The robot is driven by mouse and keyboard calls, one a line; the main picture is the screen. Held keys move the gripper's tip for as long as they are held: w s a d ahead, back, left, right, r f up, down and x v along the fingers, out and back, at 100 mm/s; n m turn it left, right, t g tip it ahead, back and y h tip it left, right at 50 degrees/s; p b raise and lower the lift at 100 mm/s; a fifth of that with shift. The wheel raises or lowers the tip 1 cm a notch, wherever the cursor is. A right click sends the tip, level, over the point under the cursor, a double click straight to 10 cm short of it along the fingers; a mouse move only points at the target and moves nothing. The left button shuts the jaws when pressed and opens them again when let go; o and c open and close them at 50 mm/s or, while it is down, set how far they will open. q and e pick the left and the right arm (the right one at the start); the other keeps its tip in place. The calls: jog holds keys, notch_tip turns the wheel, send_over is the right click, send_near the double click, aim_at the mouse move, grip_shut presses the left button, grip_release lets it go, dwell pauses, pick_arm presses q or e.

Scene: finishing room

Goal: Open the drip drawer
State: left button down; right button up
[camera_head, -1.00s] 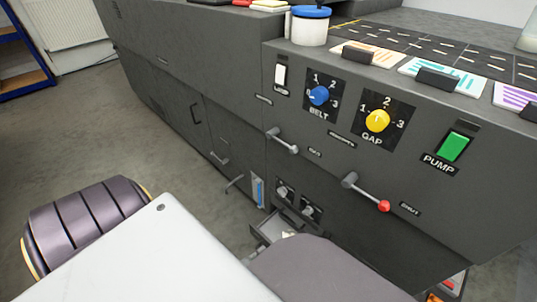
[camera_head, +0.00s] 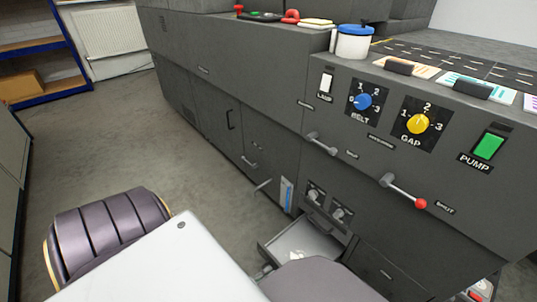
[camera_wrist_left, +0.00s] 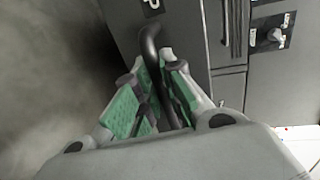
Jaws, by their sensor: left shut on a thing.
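The drip drawer (camera_head: 298,240) stands pulled out from the low part of the dark grey machine in the head view. Its light inside shows, with small pale things in it. In the left wrist view my left gripper (camera_wrist_left: 160,78), with green pads, is shut on a dark curved bar handle (camera_wrist_left: 150,40). The fingers hide the lower part of the handle. In the head view my own arm covers the drawer's near end and the gripper. My right gripper is in neither view.
Two small knobs (camera_head: 338,214) sit above the drawer. A lever with a red ball (camera_head: 420,203) and another lever (camera_head: 320,143) stick out higher up. A blue-framed shelf (camera_head: 40,60) stands far left. The floor (camera_head: 130,140) left of the machine is clear.

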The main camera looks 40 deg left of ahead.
pick_arm(q)
jog(key=shift+s+a, duration=0.1)
jog(key=c, duration=1.5)
grip_release()
jog(key=shift+r, duration=0.15)
